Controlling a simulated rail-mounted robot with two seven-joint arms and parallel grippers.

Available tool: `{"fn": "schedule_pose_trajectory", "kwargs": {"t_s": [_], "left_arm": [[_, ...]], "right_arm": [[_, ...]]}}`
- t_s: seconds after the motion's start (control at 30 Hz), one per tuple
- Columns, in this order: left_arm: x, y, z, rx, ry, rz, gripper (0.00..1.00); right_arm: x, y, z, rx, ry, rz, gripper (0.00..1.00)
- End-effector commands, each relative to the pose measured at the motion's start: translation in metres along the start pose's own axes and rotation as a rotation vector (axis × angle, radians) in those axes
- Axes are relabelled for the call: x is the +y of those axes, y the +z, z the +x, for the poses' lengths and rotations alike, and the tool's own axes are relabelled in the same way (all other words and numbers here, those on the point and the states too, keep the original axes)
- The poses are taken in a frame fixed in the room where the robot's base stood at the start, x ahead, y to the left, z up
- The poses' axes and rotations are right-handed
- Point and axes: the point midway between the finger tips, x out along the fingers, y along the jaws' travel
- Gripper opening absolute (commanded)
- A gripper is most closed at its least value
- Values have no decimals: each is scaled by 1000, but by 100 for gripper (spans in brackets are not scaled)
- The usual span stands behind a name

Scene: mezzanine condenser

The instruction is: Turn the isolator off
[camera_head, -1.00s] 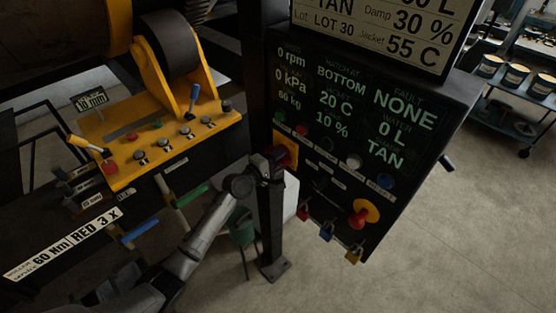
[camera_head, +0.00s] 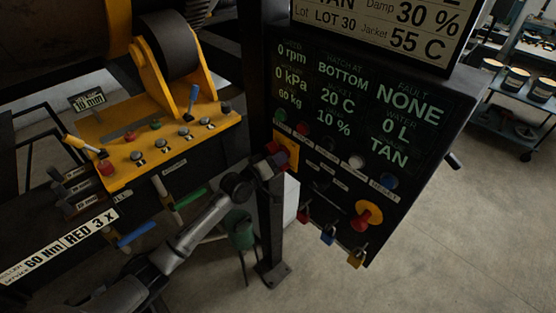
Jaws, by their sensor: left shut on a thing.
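The isolator is a red rotary handle (camera_head: 279,148) on a yellow plate (camera_head: 292,154), at the left edge of the black control panel (camera_head: 345,190). My left gripper (camera_head: 274,160) reaches up to it from the lower left and is shut on the red handle. The gripper covers part of the handle, so its exact angle is hard to read. My right gripper is not in view.
A red mushroom button on a yellow disc (camera_head: 367,215) and several hanging padlocks (camera_head: 328,235) are close by on the panel. A yellow console (camera_head: 165,145) with levers stands left. A dark post (camera_head: 271,225) stands below the isolator.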

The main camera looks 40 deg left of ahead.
Motion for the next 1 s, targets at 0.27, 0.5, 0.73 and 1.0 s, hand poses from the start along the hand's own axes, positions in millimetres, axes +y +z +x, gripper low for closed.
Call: {"fn": "schedule_pose_trajectory", "kwargs": {"t_s": [0.27, 0.5, 0.73, 1.0], "left_arm": [[0, 0, 0, -1, 0, 69, 2], [-1, 0, 0, 0, 0, 84, 2], [-1, 0, 0, 0, 0, 85, 2], [-1, 0, 0, 0, 0, 82, 49]], "right_arm": [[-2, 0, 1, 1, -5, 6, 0], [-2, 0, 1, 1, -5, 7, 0], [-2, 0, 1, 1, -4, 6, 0], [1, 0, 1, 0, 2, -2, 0]]}}
